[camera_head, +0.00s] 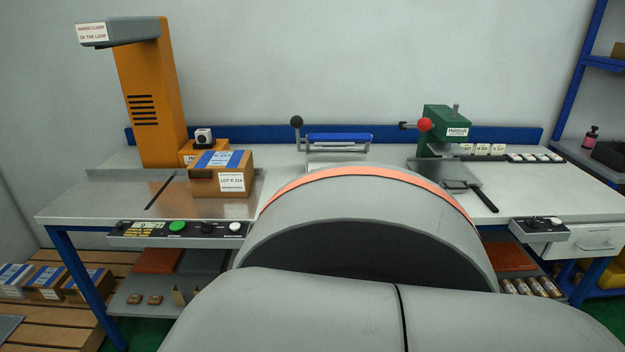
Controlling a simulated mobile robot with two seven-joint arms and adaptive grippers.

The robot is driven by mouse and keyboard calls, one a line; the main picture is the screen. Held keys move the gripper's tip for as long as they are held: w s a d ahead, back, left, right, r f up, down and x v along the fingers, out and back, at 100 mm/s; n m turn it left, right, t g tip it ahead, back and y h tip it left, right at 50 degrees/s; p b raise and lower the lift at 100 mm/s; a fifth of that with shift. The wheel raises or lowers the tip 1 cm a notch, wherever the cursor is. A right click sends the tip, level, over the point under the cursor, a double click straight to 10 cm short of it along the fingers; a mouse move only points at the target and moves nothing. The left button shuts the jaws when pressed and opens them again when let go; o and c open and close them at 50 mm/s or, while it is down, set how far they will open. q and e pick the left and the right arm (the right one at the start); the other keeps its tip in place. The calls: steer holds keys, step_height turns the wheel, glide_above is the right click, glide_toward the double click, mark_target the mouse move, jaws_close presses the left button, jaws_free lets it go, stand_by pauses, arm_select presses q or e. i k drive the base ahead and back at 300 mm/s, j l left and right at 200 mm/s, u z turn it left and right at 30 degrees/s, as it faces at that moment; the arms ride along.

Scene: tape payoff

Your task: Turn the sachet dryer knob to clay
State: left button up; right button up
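No label in view reads as the sachet dryer, and "clay" is not legible anywhere, so I cannot tell which knob is the dryer's. A control strip on the table's left front edge (130,231) carries a green button (177,226), a black knob (207,228) and a white knob (235,228). A smaller panel at the right front edge (520,229) carries a pale knob (555,221); its markings are too small to read. Neither of my grippers is in view. My own large grey arm links fill the lower middle and hide the table's centre front.
An orange machine (150,95) stands at the table's left, with a taped carton (205,186) in front of it. A green press with a red knob (446,125) and a black-handled tool (483,198) are at the right. The table's right end (560,195) has bare room.

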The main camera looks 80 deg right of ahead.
mark_target(533, 224)
steer(key=z, duration=4)
